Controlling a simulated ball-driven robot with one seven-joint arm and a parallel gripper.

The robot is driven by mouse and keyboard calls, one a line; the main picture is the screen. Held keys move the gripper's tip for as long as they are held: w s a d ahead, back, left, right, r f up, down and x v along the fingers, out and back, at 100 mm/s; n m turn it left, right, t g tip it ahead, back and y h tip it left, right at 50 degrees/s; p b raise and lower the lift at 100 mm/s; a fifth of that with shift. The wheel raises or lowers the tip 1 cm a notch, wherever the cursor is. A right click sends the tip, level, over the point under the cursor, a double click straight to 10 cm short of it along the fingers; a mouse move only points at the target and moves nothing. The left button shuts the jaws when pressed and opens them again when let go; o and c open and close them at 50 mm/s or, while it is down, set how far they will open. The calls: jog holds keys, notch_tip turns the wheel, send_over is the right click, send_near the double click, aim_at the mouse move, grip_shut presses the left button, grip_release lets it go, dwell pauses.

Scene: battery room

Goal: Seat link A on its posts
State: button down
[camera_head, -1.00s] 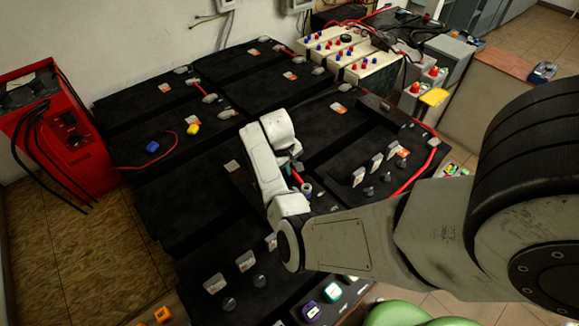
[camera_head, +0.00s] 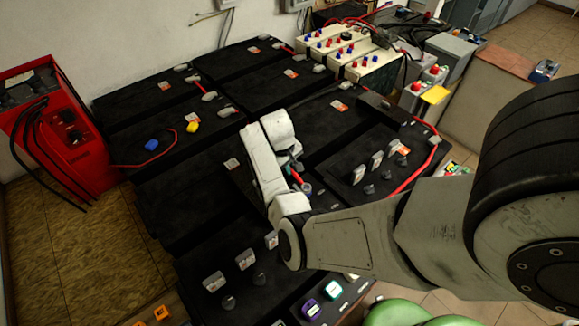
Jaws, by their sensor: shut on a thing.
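My gripper (camera_head: 296,167) is over the middle of the black battery bank, partly hidden behind my own pale arm. It is shut on a short red link (camera_head: 297,179), which has a grey end (camera_head: 306,189) low on its right. I cannot read a letter on the link. Grey posts (camera_head: 370,189) stand on the black battery (camera_head: 340,170) to the right of the gripper, with upright grey pieces (camera_head: 376,160) beside them. I cannot tell whether the link touches any post, as the arm hides the spot below.
A red charger cabinet (camera_head: 62,125) stands at the left. A blue clamp (camera_head: 151,145) and a yellow clamp (camera_head: 192,127) lie on the batteries. A red cable (camera_head: 425,165) runs along the right. Cream batteries (camera_head: 365,68) stand at the back.

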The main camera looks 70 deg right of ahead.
jog(key=shift+f, duration=0.6)
dwell(1.0)
jog(key=c, duration=0.6)
grip_release()
jog(key=shift+r+p, duration=3.7)
jog(key=shift+r, duration=0.35)
jog(key=shift+f, duration=0.1)
